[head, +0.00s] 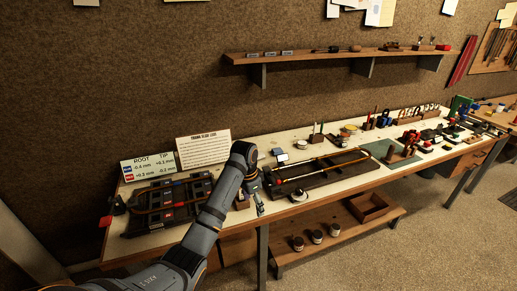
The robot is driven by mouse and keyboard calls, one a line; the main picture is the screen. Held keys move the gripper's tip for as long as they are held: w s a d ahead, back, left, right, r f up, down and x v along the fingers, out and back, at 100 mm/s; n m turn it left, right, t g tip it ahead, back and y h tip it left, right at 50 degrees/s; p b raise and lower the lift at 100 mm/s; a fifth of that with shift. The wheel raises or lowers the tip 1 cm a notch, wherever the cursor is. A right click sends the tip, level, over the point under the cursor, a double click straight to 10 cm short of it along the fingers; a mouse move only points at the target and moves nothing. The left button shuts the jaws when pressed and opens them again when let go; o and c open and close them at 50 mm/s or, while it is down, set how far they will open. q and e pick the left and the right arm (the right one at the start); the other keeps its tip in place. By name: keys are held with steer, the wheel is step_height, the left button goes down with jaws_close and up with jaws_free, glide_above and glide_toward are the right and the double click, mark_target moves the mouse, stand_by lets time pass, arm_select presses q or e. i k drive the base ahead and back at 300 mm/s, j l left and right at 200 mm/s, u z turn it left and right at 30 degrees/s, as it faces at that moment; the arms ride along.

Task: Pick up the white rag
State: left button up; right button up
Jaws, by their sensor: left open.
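My left gripper (260,209) hangs over the front edge of the long workbench (240,144), left of the middle, with its fingers pointing down. It is open, and nothing shows between its fingers. I cannot make out a white rag for certain. A small white patch (282,158) lies on the bench behind the gripper and to its right; it is too small to tell whether it is cloth or a card. My left arm hides part of the bench top. My right gripper is not in view.
A dark fixture with tubing (160,208) lies on the left of the bench, and a long dark tray (335,178) right of the gripper. Two signs (203,148) stand behind. A shelf (350,54) hangs above. Jars (317,236) and a wooden box (370,207) sit on the lower shelf.

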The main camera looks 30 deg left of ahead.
mark_target(261, 156)
steer(key=i+j, duration=0.5)
steer(key=i, duration=0.15)
steer(key=i+j, duration=0.55)
steer(key=i, duration=0.15)
